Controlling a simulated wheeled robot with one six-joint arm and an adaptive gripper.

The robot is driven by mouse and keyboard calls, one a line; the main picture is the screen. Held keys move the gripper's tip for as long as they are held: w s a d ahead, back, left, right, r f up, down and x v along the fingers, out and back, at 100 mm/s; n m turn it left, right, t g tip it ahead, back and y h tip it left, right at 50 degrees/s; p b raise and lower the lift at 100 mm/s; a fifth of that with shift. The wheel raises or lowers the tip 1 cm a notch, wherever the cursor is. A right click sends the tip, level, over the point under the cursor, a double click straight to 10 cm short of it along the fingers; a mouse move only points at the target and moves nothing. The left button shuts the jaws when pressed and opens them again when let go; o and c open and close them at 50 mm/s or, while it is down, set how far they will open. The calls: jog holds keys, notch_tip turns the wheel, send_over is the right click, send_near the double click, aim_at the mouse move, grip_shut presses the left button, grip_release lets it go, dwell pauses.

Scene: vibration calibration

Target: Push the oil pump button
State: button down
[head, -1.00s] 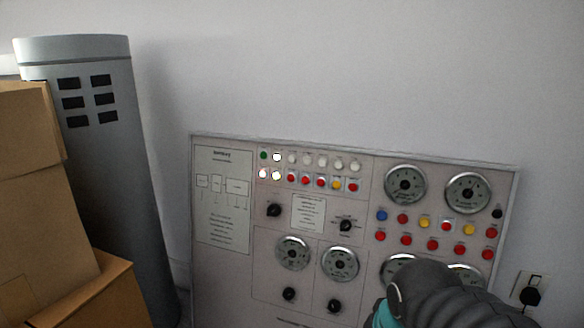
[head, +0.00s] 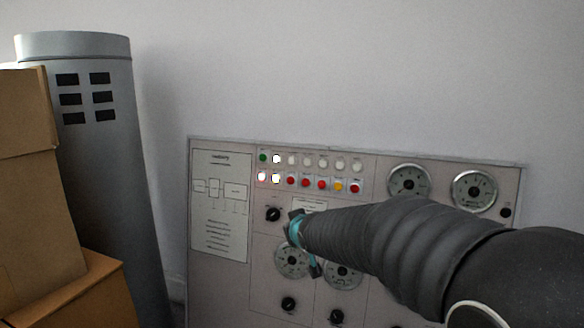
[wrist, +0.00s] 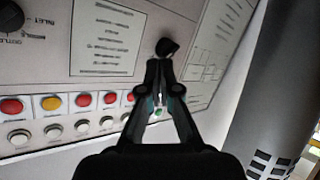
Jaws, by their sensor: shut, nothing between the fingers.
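The control panel (head: 221,245) stands against the wall and carries two rows of small buttons or lamps. The upper row has a green one (head: 262,158), a lit one (head: 276,159) and several white ones. The lower row has two lit ones (head: 262,177), several red ones (head: 305,182) and a yellow one (head: 338,186). Labels are too small to tell which is the oil pump button. In the wrist view my gripper (wrist: 165,70) is shut and empty, its tips beside a black knob (wrist: 167,47). Its fingers hide part of the button rows there.
Cardboard boxes (head: 30,200) and a grey cylinder (head: 105,170) stand left of the panel. Round gauges (head: 409,184) and black knobs (head: 288,304) are also on the panel. My arm covers its right middle. The wall above is clear.

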aim_at(289, 163)
jog(key=w+a+r+n+t+y, duration=0.1)
jog(key=w+a+r+t+y, duration=0.1)
jog(key=r, duration=0.5)
jog(key=w+a+r+n+t+y, duration=0.1)
jog(key=r+t, duration=0.3)
jog(key=r, duration=0.4)
jog(key=shift+w+a+r+n+y, duration=0.3)
jog(key=shift+w+a+y, duration=0.1)
jog(key=shift+w+a, duration=0.15)
jog(key=shift+d, duration=0.1)
jog(key=shift+w+d+f+p, duration=0.3)
jog(key=shift+w+d+p, duration=0.15)
jog(key=shift+w, duration=0.9)
jog(key=shift+w+d+f+p, duration=0.3)
jog(key=shift+w+d+p, duration=0.15)
jog(key=shift+w, duration=0.95)
jog(key=shift+w+d+f+p, duration=0.35)
jog(key=shift+w+d, duration=0.2)
jog(key=shift+w, duration=0.8)
jog(key=shift+w, duration=0.1)
jog(key=shift+w+d, duration=0.15)
jog(key=shift+w, duration=0.15)
